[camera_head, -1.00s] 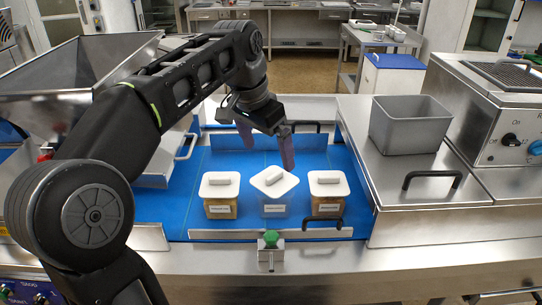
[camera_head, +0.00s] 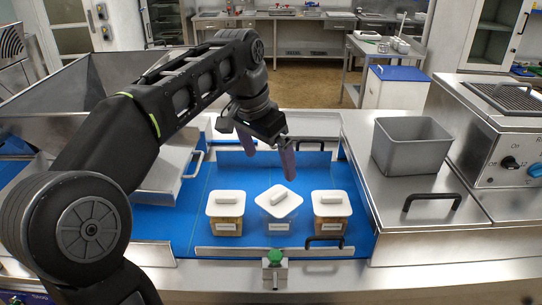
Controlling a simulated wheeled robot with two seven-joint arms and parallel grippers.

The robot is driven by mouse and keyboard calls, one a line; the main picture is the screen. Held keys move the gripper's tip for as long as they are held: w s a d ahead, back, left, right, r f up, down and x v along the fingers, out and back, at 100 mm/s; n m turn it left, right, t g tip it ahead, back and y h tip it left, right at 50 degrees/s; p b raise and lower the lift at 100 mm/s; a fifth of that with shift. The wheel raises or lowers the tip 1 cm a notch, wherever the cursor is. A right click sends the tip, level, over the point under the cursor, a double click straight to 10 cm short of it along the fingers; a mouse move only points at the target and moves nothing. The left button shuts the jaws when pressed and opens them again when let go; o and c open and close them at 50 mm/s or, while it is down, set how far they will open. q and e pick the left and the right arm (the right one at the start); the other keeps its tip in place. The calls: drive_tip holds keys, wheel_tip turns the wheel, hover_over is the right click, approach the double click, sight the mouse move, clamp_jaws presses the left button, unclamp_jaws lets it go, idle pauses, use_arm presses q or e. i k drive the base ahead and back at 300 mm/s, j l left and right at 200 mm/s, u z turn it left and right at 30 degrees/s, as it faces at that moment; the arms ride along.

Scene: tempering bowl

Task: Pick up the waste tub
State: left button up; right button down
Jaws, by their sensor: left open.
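Three square tubs with white lids stand in a row on the blue belt: a left tub (camera_head: 226,226), a middle tub (camera_head: 278,226) and a right tub (camera_head: 329,226). The left and right tubs hold something brownish; the middle one looks blue and clear, and its lid is turned askew. An open grey tub (camera_head: 411,153) stands on the steel top at the right. Labels are too small to read, so I cannot tell which is the waste tub. My left gripper (camera_head: 268,165) is open and empty, above and behind the middle tub. My right gripper is out of view.
A steel hopper (camera_head: 85,80) stands at the left. A low metal rail (camera_head: 230,254) with a green knob (camera_head: 275,257) runs along the front of the belt. Black handles (camera_head: 432,202) stick up at the right. The belt behind the tubs is clear.

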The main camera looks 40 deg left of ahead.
sight(408, 145)
drive_tip(key=k, duration=1)
